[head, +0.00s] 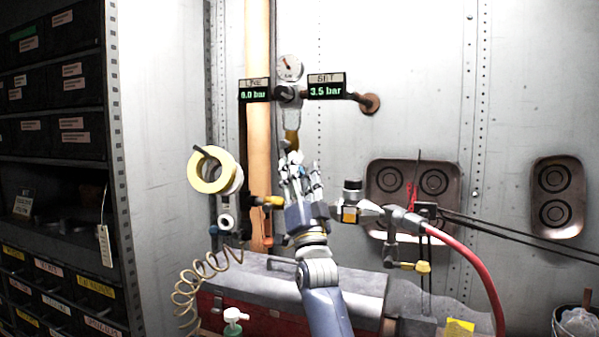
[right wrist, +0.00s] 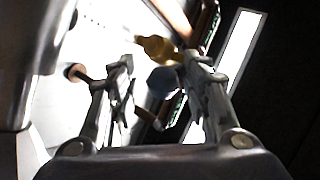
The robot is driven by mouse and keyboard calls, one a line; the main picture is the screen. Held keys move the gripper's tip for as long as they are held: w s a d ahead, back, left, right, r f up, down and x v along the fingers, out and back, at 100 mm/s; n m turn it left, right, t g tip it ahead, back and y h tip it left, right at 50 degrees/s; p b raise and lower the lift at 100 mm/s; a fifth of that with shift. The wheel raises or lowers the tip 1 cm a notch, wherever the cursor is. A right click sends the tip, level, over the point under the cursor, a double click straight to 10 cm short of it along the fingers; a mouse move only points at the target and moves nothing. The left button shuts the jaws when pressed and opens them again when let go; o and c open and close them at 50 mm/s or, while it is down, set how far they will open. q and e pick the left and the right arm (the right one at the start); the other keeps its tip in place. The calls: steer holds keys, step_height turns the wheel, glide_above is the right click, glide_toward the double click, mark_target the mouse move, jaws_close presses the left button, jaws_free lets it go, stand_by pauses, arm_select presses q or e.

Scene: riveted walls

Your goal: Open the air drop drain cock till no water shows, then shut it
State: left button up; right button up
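The air unit with a dial gauge (head: 290,67) and a regulator body (head: 285,92) is on the back wall. An amber part (head: 291,143) shows below it, partly hidden by my right gripper (head: 298,165). That gripper points up, its fingers just below the amber part. In the right wrist view its fingers (right wrist: 160,95) are apart, with a yellow piece (right wrist: 158,48) and a blue-grey rounded piece (right wrist: 162,80) between or just beyond them. A yellow lever (head: 273,201) sits left of the gripper. I cannot make out the drain cock or any water for sure. My left gripper is out of view.
The LINE display (head: 255,91) seems to read 6.0 bar; the SET display (head: 327,86) reads 3.5 bar. A coiled hose (head: 205,275) hangs left. A red hose (head: 478,260) and fittings (head: 400,220) lie right. A grey-topped red box (head: 335,283) stands below.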

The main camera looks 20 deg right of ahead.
steer(key=shift+w+a+f, duration=0.15)
steer(key=shift+a+f, duration=0.05)
steer(key=shift+a, duration=0.1)
steer(key=shift+a+r, duration=0.1)
steer(key=shift+a, duration=0.1)
steer(key=shift+s+a+r, duration=0.2)
steer(key=shift+s+a, duration=0.05)
steer(key=shift+s+d+f, duration=0.2)
steer(key=shift+d+f, duration=0.05)
steer(key=shift+f, duration=0.05)
steer(key=v, duration=1.1)
steer(key=shift+a, duration=0.25)
steer(key=shift+s+f, duration=0.1)
